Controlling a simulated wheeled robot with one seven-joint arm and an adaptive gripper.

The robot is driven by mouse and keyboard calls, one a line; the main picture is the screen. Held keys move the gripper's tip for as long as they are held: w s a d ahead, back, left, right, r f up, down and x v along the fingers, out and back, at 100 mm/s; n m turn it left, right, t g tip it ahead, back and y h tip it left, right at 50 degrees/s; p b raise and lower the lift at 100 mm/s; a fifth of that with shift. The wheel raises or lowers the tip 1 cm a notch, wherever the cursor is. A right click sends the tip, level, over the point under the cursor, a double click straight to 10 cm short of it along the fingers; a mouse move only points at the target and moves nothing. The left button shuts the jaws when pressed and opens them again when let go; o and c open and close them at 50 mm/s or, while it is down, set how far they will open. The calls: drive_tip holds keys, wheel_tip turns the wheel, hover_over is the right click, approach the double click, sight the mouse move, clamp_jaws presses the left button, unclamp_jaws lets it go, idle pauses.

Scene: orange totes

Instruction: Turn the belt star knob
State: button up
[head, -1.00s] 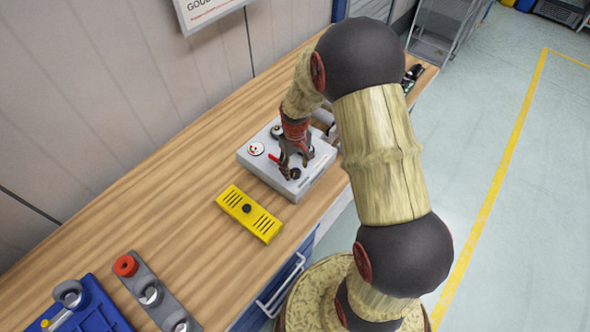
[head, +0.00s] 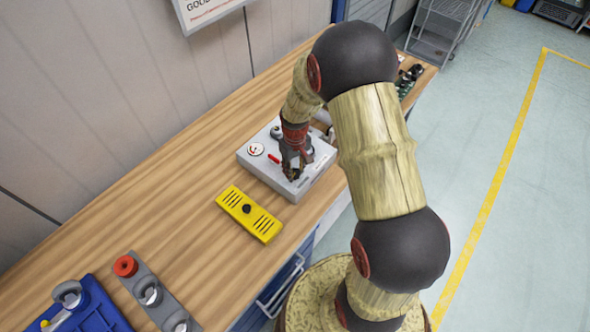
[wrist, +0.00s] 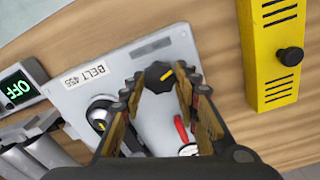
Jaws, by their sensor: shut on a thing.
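The belt panel is a grey box (head: 258,172) on the bench, labelled "BELT 455" in the wrist view (wrist: 70,100). My gripper (head: 294,172) points down over that corner of the panel. In the wrist view my gripper (wrist: 160,84) has one finger on each side of the knob, shut on it. In the head view the fingers mostly hide the knob.
The panel also carries a red lever (wrist: 182,128), a round white gauge (head: 256,149) and another dark knob (wrist: 100,113). A yellow block (head: 260,222) with a black knob lies beside it. Bare bench lies left of the panel.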

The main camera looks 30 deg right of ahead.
drive_tip(key=c, duration=0.4)
drive_tip(key=shift+m, duration=0.4)
drive_tip(key=shift+c, duration=0.2)
drive_tip(key=m, duration=0.4)
drive_tip(key=shift+m, duration=0.4)
drive_tip(key=m, duration=0.4)
drive_tip(key=shift+m+b, duration=0.3)
drive_tip(key=shift+m, duration=1.8)
drive_tip(key=o, duration=1.2)
